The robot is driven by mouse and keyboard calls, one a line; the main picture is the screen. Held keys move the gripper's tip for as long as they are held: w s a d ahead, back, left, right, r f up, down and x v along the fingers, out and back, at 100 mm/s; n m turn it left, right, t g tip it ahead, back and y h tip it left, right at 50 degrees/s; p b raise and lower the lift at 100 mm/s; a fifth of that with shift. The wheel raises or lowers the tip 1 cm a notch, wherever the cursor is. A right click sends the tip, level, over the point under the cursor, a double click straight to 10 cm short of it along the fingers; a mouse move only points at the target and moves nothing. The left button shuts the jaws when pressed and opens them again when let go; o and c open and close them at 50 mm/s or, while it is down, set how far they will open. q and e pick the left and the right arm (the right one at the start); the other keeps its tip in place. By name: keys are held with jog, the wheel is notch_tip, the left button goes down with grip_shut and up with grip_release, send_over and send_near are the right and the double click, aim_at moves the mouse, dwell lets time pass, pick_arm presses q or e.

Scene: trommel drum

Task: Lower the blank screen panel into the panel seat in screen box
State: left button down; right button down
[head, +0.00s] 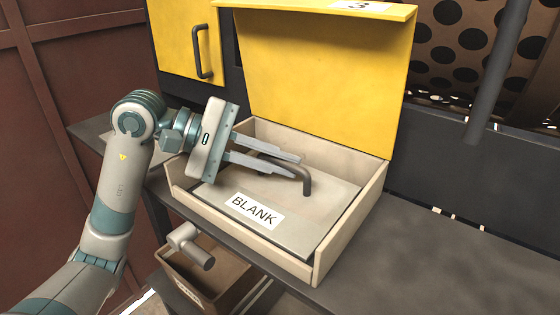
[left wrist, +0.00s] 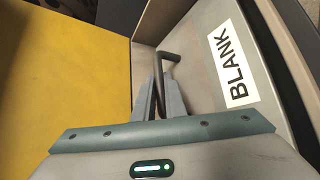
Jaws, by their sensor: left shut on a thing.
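The blank screen panel (head: 310,214) is a flat grey-beige plate with a "BLANK" label and a dark bar handle. It lies inside the screen box (head: 345,248), between its walls, and looks about level. Whether it rests fully in the panel seat I cannot tell; the panel covers the seat. My left gripper (head: 298,167) reaches in from the left and is shut on the panel's handle. In the left wrist view the fingers (left wrist: 160,92) close around the handle (left wrist: 168,57), with the panel (left wrist: 208,80) beyond. My right gripper is not in view.
The box's yellow lid (head: 325,75) stands open behind it. A yellow door with a handle (head: 202,52) is at the back left. The dark shelf (head: 440,265) is clear right of the box. A brown bin (head: 205,275) sits below. A perforated drum (head: 475,40) is at the back right.

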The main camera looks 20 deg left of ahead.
pick_arm(q)
jog(key=shift+f, duration=0.1)
jog(key=c, duration=1.7)
grip_release()
